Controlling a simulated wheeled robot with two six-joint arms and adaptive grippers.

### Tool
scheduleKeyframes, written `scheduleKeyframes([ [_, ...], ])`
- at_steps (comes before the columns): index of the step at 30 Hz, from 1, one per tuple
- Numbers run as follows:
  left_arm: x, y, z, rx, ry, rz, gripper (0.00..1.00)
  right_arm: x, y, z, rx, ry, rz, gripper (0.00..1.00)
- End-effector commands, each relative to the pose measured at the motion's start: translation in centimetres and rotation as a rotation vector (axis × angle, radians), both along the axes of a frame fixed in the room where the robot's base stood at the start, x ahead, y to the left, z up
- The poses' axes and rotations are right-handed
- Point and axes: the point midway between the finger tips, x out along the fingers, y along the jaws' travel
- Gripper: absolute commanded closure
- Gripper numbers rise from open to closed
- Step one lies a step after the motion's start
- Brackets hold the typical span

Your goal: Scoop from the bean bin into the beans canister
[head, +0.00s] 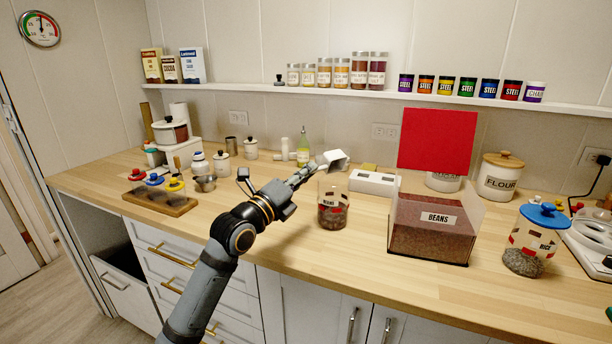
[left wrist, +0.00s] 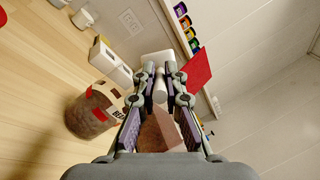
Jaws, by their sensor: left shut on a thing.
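My left gripper (head: 308,173) is shut on a white scoop (head: 334,159), seen above and close to the rim of the clear beans canister (head: 333,194). I cannot tell what is inside the scoop. The canister stands open on the counter with dark red beans in its lower part. The bean bin (head: 432,252), labelled BEANS, stands to its right, full of beans, with its red lid (head: 437,140) raised. The left wrist view shows the gripper (left wrist: 160,82) holding the scoop (left wrist: 158,60), with the canister (left wrist: 95,112) at left and the bin (left wrist: 160,134) between the fingers. My right gripper is not in view.
A blue-lidded rice canister (head: 530,242) stands right of the bin, and a flour canister (head: 501,178) behind it. A white box (head: 374,183) sits behind the canister. A wooden rack (head: 160,200) is at left. The counter front (head: 300,245) is clear.

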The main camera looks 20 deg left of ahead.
Motion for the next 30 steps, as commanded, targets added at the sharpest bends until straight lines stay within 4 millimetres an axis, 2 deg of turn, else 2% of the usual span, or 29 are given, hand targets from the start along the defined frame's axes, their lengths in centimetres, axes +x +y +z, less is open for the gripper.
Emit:
scheduleKeyframes([
  [8,0.0,0.0,0.3,0.000,-0.001,-0.001,1.00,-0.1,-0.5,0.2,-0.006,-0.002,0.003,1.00],
  [21,0.0,0.0,4.0,0.000,-0.001,0.000,1.00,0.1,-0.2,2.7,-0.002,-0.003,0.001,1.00],
  [30,0.0,0.0,4.1,-0.001,0.000,0.000,1.00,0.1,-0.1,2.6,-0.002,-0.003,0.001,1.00],
])
